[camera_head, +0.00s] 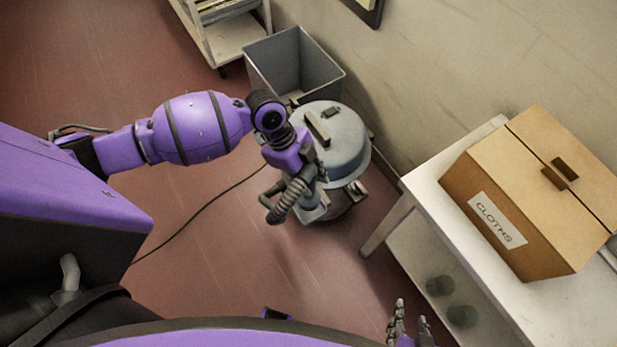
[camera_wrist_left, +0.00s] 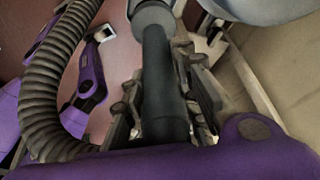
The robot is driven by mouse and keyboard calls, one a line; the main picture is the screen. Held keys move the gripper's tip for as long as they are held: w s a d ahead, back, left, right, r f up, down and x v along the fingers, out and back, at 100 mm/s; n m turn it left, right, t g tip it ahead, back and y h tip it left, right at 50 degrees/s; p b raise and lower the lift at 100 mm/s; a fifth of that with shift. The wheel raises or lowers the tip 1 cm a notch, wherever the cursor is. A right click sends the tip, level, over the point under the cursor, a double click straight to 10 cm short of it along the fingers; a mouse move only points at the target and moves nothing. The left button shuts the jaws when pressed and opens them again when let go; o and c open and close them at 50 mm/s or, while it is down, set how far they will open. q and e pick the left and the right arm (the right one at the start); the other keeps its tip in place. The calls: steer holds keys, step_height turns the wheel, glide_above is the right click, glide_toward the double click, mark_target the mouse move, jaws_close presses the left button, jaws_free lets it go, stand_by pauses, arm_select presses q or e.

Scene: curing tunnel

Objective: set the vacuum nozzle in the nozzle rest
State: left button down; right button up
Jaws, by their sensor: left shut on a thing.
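The vacuum (camera_head: 343,150), a grey drum with a domed lid, stands on the floor near the wall. My left gripper (camera_head: 308,178) is at its near side, shut on the dark tube of the vacuum nozzle. In the left wrist view, the fingers (camera_wrist_left: 165,95) sit on both sides of this nozzle tube (camera_wrist_left: 160,75), whose far end meets a grey collar (camera_wrist_left: 154,14). The ribbed hose (camera_wrist_left: 45,85) loops beside it. I cannot clearly make out the nozzle rest; the arm and hose cover part of the vacuum's side. My right gripper (camera_head: 411,316) is at the bottom edge, fingers apart and empty.
A white table (camera_head: 440,215) with a cardboard box labelled CLOTHS (camera_head: 530,195) stands at the right. A grey open bin (camera_head: 290,65) is behind the vacuum, and a wheeled shelf cart (camera_head: 235,40) is beyond it. A black cable (camera_head: 200,212) crosses the otherwise open red floor.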

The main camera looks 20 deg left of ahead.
arm_select(q)
steer(key=shift+f, duration=0.1)
arm_select(e)
steer(key=shift+s, duration=0.15)
arm_select(q)
steer(key=b, duration=0.2)
glide_above(314, 199)
steer(key=a, duration=0.2)
steer(key=shift+w+d+f, duration=0.1)
steer(key=shift+w+f, duration=0.05)
steer(key=shift+f, duration=0.9)
steer(key=shift+w+f, duration=0.1)
steer(key=shift+f, duration=0.95)
steer(key=shift+f+b, duration=0.5)
steer(key=shift+f, duration=0.1)
arm_select(e)
steer(key=shift+g, duration=0.3)
steer(key=shift+s+f, duration=0.4)
steer(key=shift+f, duration=0.25)
steer(key=shift+s+f, duration=0.4)
steer(key=shift+f, duration=0.3)
steer(key=shift+s+f, duration=0.4)
steer(key=shift+f, duration=0.25)
arm_select(q)
steer(key=shift+f+b, duration=0.3)
steer(key=shift+f, duration=0.3)
arm_select(e)
steer(key=shift+s+f, duration=0.2)
steer(key=shift+f, duration=0.15)
